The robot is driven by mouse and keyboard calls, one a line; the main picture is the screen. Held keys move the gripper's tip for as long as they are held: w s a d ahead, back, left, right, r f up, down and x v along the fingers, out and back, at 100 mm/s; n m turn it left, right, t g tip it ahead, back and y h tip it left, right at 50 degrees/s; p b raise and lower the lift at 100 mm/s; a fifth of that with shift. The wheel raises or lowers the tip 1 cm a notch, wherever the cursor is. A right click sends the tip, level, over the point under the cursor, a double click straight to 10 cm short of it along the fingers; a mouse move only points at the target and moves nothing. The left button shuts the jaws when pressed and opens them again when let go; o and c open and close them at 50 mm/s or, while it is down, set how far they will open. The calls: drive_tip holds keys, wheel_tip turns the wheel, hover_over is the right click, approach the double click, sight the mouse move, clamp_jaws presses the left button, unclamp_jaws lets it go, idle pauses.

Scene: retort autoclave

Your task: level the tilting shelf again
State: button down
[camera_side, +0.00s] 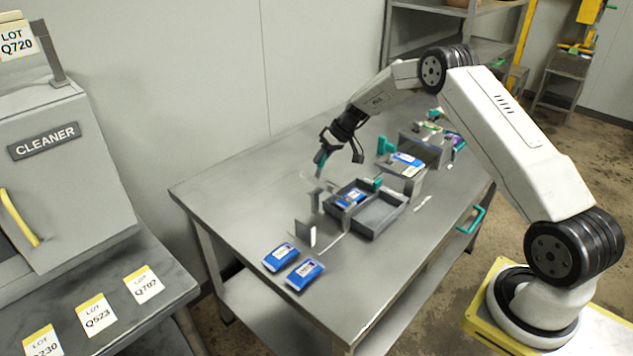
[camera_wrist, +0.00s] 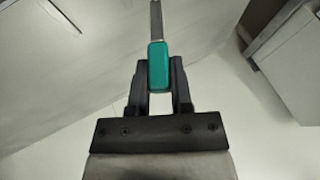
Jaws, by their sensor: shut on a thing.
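My gripper (camera_side: 325,147) is above the back left part of the steel table. Its jaws are shut on a teal handle (camera_side: 320,157) with a grey shaft. In the wrist view, my gripper (camera_wrist: 158,85) has the teal handle (camera_wrist: 158,66) between its two black fingers, and the shaft points away from the jaws. Below and to the right sits a grey two-compartment tray (camera_side: 372,230) with a blue pack (camera_side: 350,198) in its left part. A grey stand (camera_side: 418,182) behind it carries another blue pack (camera_side: 407,159) on top. I cannot tell which part is the tilting shelf.
Two blue packs (camera_side: 281,257) lie at the table's front left. A small upright grey plate (camera_side: 305,234) stands near them. Teal-handled parts crowd the back right. The table's left side (camera_side: 235,195) is clear. The cleaner cabinet (camera_side: 65,160) stands far left.

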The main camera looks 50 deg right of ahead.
drive_tip(key=shift+a+r+h, duration=0.15)
drive_tip(key=shift+h, duration=0.15)
drive_tip(key=shift+a+r+n+h, duration=0.2)
drive_tip(key=shift+a+n+h, duration=0.1)
drive_tip(key=shift+a+h, duration=0.3)
drive_tip(key=shift+w+a+r+h, duration=0.1)
drive_tip(key=shift+a+h, duration=0.85)
drive_tip(key=shift+h, duration=0.45)
drive_tip(key=shift+a+f+n+h, duration=0.15)
drive_tip(key=shift+a+n+h, duration=0.15)
drive_tip(key=shift+a+h, duration=0.5)
drive_tip(key=shift+a+f+n+h, duration=0.1)
drive_tip(key=shift+a+n+h, duration=0.2)
drive_tip(key=shift+a+h, duration=0.5)
drive_tip(key=shift+f+h, duration=0.1)
drive_tip(key=shift+h, duration=0.4)
drive_tip(key=c, duration=0.5)
unclamp_jaws()
